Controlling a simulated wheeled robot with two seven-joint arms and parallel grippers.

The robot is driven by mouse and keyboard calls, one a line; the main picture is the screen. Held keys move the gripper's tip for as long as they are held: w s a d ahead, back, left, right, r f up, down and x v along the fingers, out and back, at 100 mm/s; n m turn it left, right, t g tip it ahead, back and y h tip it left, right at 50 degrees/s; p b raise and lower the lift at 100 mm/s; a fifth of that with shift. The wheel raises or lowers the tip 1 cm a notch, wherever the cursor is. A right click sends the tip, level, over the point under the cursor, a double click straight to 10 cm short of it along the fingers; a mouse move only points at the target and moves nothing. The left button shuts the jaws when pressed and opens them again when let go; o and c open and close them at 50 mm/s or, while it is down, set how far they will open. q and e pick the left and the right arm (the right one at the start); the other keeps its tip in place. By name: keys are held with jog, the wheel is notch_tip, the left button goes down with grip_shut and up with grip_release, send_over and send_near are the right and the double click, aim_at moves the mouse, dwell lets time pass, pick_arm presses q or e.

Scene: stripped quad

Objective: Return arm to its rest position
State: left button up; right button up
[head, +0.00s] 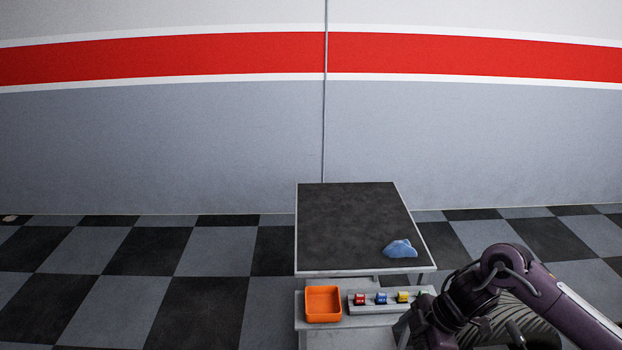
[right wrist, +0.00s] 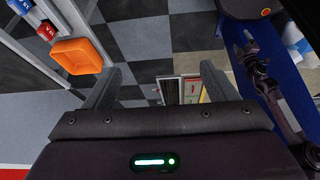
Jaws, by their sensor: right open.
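My right arm (head: 545,295) comes in from the lower right in the head view and bends down beside the table's lower shelf. Its gripper cannot be made out clearly there. In the right wrist view my right gripper (right wrist: 158,88) has its two fingers wide apart, with nothing between them but the floor and distant items. My left gripper does not show in the head view.
A dark-topped table (head: 345,225) holds a crumpled blue cloth (head: 400,249). A lower shelf holds an orange bin (head: 323,304), also in the right wrist view (right wrist: 76,55), and a rack (head: 380,308) with red, blue and yellow items.

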jog(key=w+a+f+m+t+y, duration=0.1)
jog(key=w+a+f+m, duration=0.1)
jog(key=f, duration=0.4)
jog(key=w+a+f+m+t+y, duration=0.1)
jog(key=w+a+f+m+t, duration=0.15)
jog(key=f, duration=0.35)
jog(key=s+d+f+m+t+h, duration=0.1)
jog(key=s+f+m, duration=0.1)
jog(key=f, duration=0.5)
jog(key=s+d+f+m, duration=0.1)
jog(key=s+f+m, duration=0.15)
jog(key=f, duration=0.55)
jog(key=s+d+f+m+g+h, duration=0.1)
jog(key=s+d+f+m+h, duration=0.1)
jog(key=s+f, duration=0.6)
jog(key=s+d+f+m+h, duration=0.2)
jog(key=s+f+m, duration=0.1)
jog(key=s+f, duration=0.5)
jog(key=s+d+f+g+h, duration=0.1)
jog(key=s+f, duration=0.1)
jog(key=s, duration=0.8)
jog(key=s+d+f+m+g+h, duration=0.1)
jog(key=s+f+g, duration=0.1)
jog(key=s, duration=0.8)
jog(key=shift+s+f, duration=0.15)
jog(key=shift+s, duration=0.05)
